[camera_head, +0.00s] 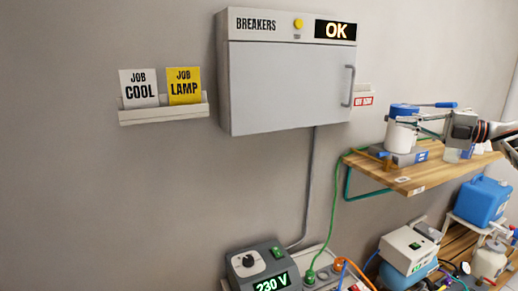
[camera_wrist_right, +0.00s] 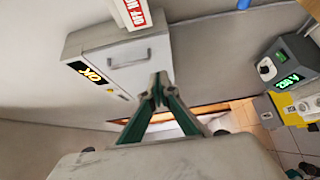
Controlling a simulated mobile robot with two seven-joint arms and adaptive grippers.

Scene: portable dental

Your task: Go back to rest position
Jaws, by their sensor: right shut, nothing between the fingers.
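My right gripper (camera_head: 421,127) comes in from the right edge in the head view, above the wooden wall shelf and in front of a white canister with a blue lid (camera_head: 402,113). In the right wrist view its green fingers (camera_wrist_right: 158,92) meet at the tips, shut with nothing between them. They point toward the wall, with the grey breaker cabinet (camera_wrist_right: 120,60) beyond. I cannot tell whether the gripper touches the canister. My left gripper is not in view.
The closed breaker cabinet (camera_head: 285,85) shows OK. A card holder (camera_head: 165,114) carries JOB COOL and JOB LAMP cards. The wooden shelf (camera_head: 405,177) juts out at right. Below stand a 230 V unit (camera_head: 262,266), a white-and-blue machine (camera_head: 408,248) and a blue container (camera_head: 483,199).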

